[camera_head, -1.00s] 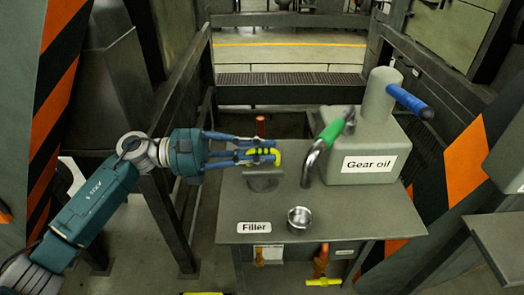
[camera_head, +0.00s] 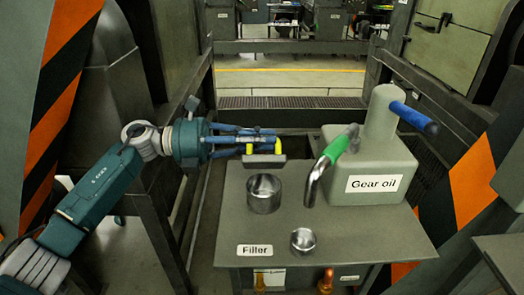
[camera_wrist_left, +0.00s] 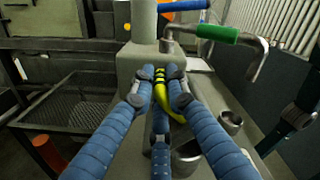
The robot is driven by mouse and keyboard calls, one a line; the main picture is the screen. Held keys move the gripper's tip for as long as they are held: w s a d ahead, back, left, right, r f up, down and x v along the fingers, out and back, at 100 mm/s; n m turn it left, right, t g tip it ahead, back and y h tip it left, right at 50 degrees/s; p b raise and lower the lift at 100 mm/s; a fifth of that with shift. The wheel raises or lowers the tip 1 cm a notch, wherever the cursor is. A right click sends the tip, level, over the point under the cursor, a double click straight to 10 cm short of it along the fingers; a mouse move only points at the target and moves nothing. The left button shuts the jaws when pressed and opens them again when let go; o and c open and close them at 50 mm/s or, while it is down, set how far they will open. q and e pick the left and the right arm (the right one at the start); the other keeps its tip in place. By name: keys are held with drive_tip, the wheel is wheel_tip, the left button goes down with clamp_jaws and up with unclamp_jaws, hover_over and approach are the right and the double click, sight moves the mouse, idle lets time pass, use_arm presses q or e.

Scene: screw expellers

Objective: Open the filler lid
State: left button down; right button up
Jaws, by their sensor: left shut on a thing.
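The filler lid (camera_head: 265,161) is a grey plate with a yellow handle (camera_head: 249,148). In the head view it stands raised behind the round metal filler opening (camera_head: 264,193), which is uncovered. My left gripper (camera_head: 268,138) comes in from the left, shut on the yellow handle. In the left wrist view the blue fingers (camera_wrist_left: 160,76) close around the yellow handle (camera_wrist_left: 172,108), and they hide part of it. The filler opening (camera_wrist_left: 186,155) shows partly behind a finger there. The "Filler" label (camera_head: 254,250) is at the front. My right gripper is not in view.
A gear oil container (camera_head: 368,165) with a blue handle stands on the machine top (camera_head: 350,238), right of the lid. A bent metal spout with a green grip (camera_head: 337,149) stands between them. A small metal cup (camera_head: 303,240) is at the front. Dark rails flank the machine.

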use_arm(q)
drive_tip(key=w+f+n+b, duration=0.1)
drive_tip(key=w+n, duration=0.6)
drive_tip(key=n, duration=0.3)
drive_tip(key=shift+w+f+n+b, duration=0.35)
drive_tip(key=shift+w+n, duration=0.05)
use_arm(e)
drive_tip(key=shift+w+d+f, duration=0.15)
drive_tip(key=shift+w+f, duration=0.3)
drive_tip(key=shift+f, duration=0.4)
use_arm(q)
drive_tip(key=c, duration=1.9)
unclamp_jaws()
drive_tip(key=shift+o, duration=0.5)
drive_tip(key=shift+f, duration=0.2)
drive_tip(key=shift+d, duration=0.1)
